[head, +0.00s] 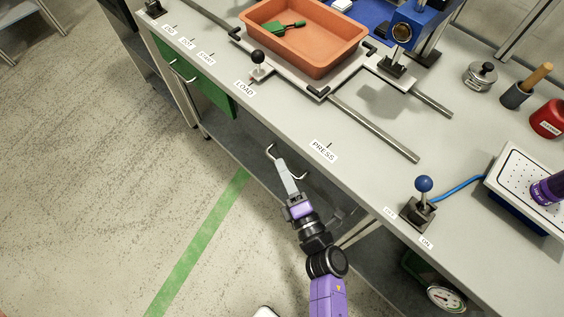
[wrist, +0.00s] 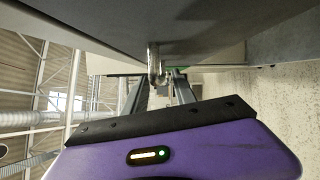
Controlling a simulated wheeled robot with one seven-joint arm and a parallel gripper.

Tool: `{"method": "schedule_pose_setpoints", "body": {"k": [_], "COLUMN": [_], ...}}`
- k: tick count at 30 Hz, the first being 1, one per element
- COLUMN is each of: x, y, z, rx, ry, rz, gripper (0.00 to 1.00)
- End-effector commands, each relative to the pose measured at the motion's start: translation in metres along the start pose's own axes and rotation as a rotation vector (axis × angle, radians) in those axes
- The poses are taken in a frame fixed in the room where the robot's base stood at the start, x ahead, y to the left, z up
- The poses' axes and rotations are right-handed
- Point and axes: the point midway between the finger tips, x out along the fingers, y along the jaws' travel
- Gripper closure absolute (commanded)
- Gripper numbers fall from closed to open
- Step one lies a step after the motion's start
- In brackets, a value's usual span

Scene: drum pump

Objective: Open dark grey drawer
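The dark grey drawer's front is mostly hidden under the bench edge in the head view. A pale metal bar handle (head: 270,151) juts out below the bench edge near the PRESS label, its middle covered by my gripper (head: 282,165). In the wrist view, a metal handle (wrist: 154,62) shows end-on in front of a grey panel, between the two fingers of my gripper (wrist: 157,88). The fingers are apart, with a gap beside the bar. I cannot tell whether either finger touches it. The drawer appears closed.
A green drawer (head: 206,88) with its own handle is farther left under the bench (head: 290,125). On top are an orange tray (head: 300,40), a black-knobbed lever (head: 257,60) and a blue-knobbed lever (head: 424,187). A dial scale (head: 445,298) is below right. Open floor lies left.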

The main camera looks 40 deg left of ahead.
Motion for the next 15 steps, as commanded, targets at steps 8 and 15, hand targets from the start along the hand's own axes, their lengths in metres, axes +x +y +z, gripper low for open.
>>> {"method": "schedule_pose_setpoints", "body": {"k": [8, 15], "x": [0.024, 0.025], "y": [0.000, 0.000], "z": [0.000, 0.000], "rx": [0.001, 0.001], "ry": [-0.001, -0.001], "rz": [0.000, -0.001], "gripper": [0.68, 0.68]}}
